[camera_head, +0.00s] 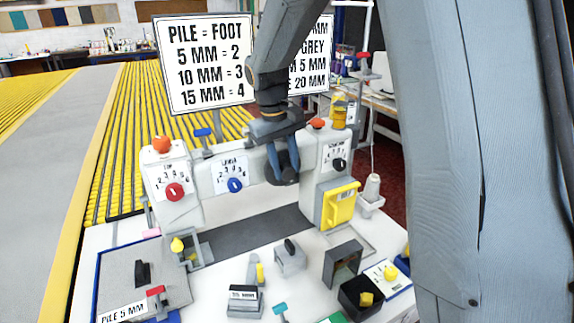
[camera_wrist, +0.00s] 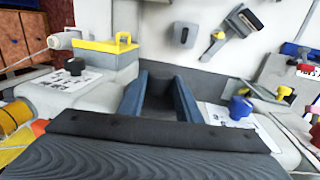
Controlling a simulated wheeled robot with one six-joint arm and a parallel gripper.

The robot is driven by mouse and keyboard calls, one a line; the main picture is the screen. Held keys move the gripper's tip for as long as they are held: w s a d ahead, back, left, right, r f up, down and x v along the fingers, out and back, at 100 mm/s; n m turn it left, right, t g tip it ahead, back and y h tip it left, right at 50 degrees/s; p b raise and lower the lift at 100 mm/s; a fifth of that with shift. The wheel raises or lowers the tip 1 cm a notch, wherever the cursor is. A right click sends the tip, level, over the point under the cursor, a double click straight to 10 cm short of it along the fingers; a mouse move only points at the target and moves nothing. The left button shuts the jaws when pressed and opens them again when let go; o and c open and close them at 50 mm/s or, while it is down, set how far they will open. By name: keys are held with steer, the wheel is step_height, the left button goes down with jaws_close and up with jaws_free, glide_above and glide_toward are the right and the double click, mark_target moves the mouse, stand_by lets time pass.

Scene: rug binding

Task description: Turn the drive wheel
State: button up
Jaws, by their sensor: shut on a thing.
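The drive wheel (camera_head: 287,177) is a dark round part on the front of the white binding machine (camera_head: 206,180), between the blue knob and the black knob. My gripper (camera_head: 282,160) comes down on it from above, its blue fingers shut on the wheel and covering part of it. In the wrist view the two blue fingers (camera_wrist: 160,103) stand on either side of the dark wheel (camera_wrist: 160,88). Much of the wheel is hidden there.
A red knob (camera_head: 174,192), a blue knob (camera_head: 235,185) and a black knob (camera_head: 339,164) sit on the machine's dials. A yellow cover (camera_head: 341,205) is at its right. Several small fixtures stand on the white table (camera_head: 215,285). A sign (camera_head: 205,65) stands behind.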

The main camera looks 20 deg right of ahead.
steer(key=shift+a+h, duration=0.1)
steer(key=shift+h, duration=0.3)
steer(key=shift+r, duration=0.1)
steer(key=o, duration=1)
steer(key=shift+o, duration=0.2)
steer(key=b+v, duration=0.2)
steer(key=v, duration=0.5)
steer(key=shift+r+b, duration=0.3)
steer(key=shift+r, duration=0.05)
steer(key=shift+s+a, duration=0.1)
